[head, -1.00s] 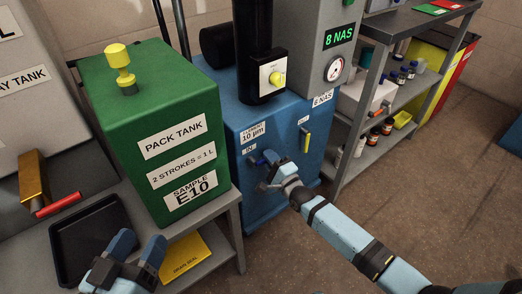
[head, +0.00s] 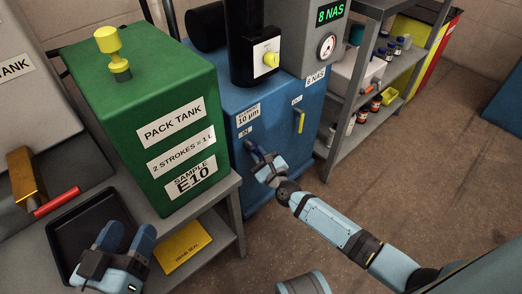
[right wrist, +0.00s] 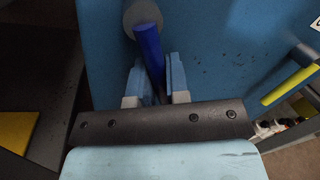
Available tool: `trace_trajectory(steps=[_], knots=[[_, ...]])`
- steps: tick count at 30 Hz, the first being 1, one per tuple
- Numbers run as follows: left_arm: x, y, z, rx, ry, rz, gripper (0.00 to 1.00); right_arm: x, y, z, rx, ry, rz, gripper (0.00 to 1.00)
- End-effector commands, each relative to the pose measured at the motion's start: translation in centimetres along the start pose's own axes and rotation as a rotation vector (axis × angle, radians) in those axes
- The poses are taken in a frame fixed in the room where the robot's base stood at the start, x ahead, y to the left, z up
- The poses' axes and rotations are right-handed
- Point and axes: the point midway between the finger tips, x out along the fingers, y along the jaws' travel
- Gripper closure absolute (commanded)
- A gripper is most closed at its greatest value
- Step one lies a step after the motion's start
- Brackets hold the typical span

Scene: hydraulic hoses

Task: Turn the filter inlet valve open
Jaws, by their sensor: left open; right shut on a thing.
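The filter inlet valve is on the front of the blue filter cabinet (head: 268,110), under the small IN label (head: 245,132). Its dark blue lever (right wrist: 149,48) runs down from a round grey hub (right wrist: 141,14) in the right wrist view, tilted slightly off vertical. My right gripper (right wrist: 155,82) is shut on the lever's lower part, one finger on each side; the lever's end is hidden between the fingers. In the head view my right gripper (head: 263,163) is at the cabinet front and partly hides the valve. My left gripper (head: 128,236) is open and empty over the black tray.
A yellow-handled valve (head: 300,121) sits right of the inlet valve. The green pack tank (head: 145,130) stands on a grey bench with the black tray (head: 62,225); a yellow packet (head: 184,250) lies below. Grey shelves (head: 350,135) stand at the right, with open floor before them.

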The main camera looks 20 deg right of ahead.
Motion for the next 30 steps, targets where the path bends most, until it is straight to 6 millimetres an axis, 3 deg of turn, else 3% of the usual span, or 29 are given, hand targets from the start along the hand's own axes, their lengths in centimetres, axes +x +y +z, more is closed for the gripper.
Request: trace_trajectory(steps=[15, 30], knots=[[-0.1, -0.1, 0.3, 0.009, -0.013, 0.003, 0.39, -0.5, 2.0, 0.3, 0.376, 0.076, 0.000, 1.00], [0.1, 0.0, -0.1, -0.001, 0.002, -0.002, 0.39, -0.5, 2.4, 0.5, 0.472, 0.095, 0.000, 1.00]])
